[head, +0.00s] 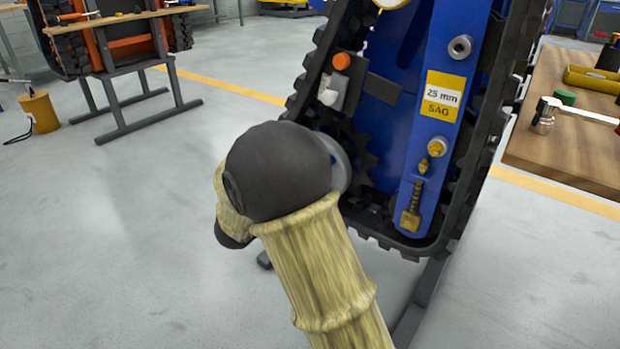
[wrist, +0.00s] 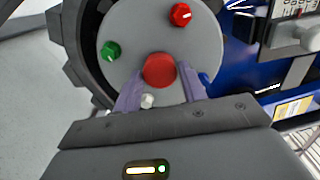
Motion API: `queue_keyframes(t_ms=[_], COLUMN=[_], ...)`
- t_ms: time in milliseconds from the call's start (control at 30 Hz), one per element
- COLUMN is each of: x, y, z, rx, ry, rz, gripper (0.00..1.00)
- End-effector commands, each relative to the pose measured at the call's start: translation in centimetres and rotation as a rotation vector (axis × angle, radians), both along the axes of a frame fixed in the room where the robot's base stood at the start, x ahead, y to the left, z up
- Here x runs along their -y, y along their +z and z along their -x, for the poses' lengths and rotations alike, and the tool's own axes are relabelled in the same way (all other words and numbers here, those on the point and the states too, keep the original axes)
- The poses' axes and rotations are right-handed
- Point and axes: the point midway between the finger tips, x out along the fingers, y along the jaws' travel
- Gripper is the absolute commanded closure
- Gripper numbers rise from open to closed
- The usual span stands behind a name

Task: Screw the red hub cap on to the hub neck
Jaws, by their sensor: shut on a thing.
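In the wrist view, the round red hub cap (wrist: 159,69) sits at the middle of a grey hub disc (wrist: 135,33). My gripper (wrist: 161,76) has its two purple fingers on either side of this cap and is shut on it. The hub neck is hidden behind the cap, so I cannot tell how far the cap is seated. In the head view, the grey disc (head: 340,163) shows only as an edge behind my arm. My fingers and the cap are hidden there.
The disc also bears a green plug (wrist: 110,51), a smaller red plug (wrist: 181,14), a white plug (wrist: 147,101) and a partly covered blue one (wrist: 204,78). Black track (head: 470,185) surrounds the blue carrier frame (head: 408,165).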

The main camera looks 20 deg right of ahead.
Motion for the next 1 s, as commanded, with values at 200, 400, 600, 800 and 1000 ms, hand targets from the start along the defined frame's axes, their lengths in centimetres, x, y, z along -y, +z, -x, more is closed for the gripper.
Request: queue_keyframes(t_ms=[200,400,600,800,1000], x=[0.01,-0.02,-0.05,0.01,-0.05], y=[-0.74,-0.72,-0.74,-0.66,-0.11], z=[0.04,0.03,0.02,0.03,0.01], rx=[0.116,0.216,0.315,0.465,0.606], ry=[0.0,0.001,0.001,-0.001,0.0], rz=[-0.084,-0.157,-0.228,-0.338,-0.442], gripper=[0.78,0.78,0.78,0.78,0.78])
